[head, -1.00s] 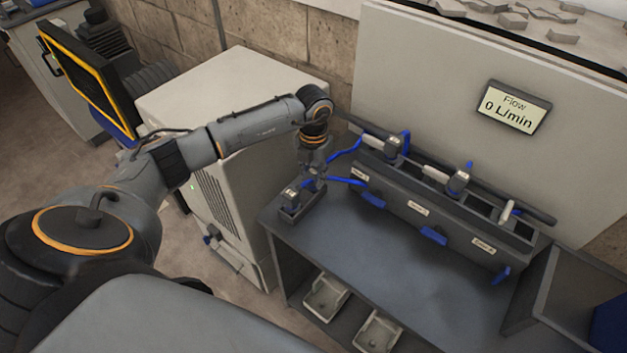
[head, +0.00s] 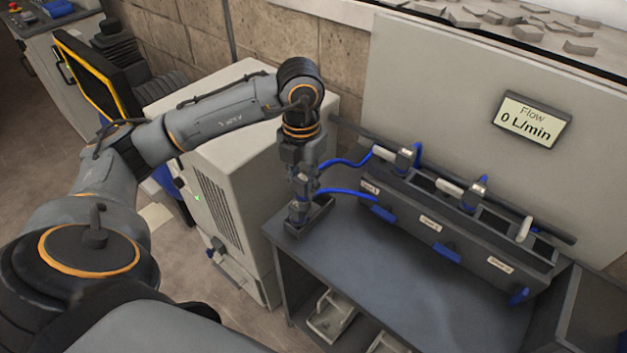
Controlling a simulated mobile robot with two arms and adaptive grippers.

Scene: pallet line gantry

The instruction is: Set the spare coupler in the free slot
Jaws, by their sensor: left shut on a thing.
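My left gripper (head: 300,188) points down at the small dark holder (head: 321,213) on the left end of the bench. It is shut on the spare coupler (head: 298,210), a small grey part mostly hidden by the fingers and still at the holder. The dark slotted rack (head: 408,213) stands to the right, along the back of the bench. My right gripper is out of view.
Blue hoses (head: 347,192) run between the gripper area and the rack. Blue levers (head: 446,255) stick out from the rack's front. A flow display (head: 531,120) on the panel reads 0 L/min. The bench top (head: 400,275) before the rack is clear. A grey cabinet (head: 225,150) stands left.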

